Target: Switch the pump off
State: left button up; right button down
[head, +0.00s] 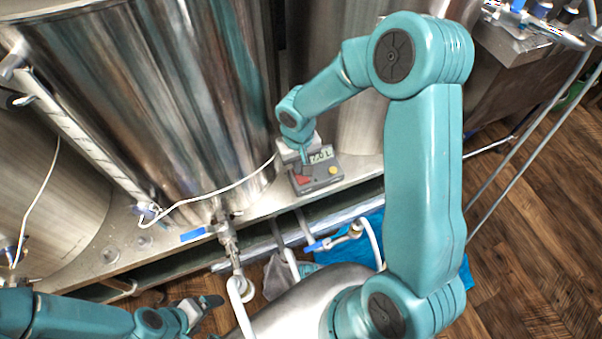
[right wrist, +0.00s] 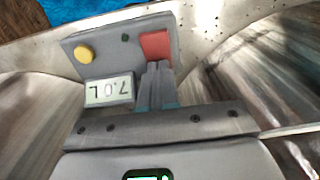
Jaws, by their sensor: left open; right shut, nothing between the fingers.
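The grey pump control box (head: 317,183) sits on the steel ledge in front of the tanks. It has a red button (right wrist: 156,45), a yellow button (right wrist: 85,54), a small dark green spot and a display (right wrist: 108,91) reading 7.0 L. In the head view the red button (head: 302,180) is on the left and the yellow button (head: 333,170) on the right. My right gripper (right wrist: 157,70) is shut and empty, its tips at the red button's near edge; I cannot tell whether they touch. My left gripper (head: 207,303) is open and empty at the lower left, far from the box.
Large steel tanks (head: 150,90) stand behind the ledge (head: 110,250). A white cable runs across the tank front. A blue cloth (head: 375,225) lies under my right arm. Wooden floor (head: 530,200) is open at right.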

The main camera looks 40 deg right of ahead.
notch_tip(320, 180, up, 6)
jog(key=p, duration=0.4)
jog(key=shift+f, duration=0.1)
jog(key=shift+s, duration=0.1)
dwell(0.4)
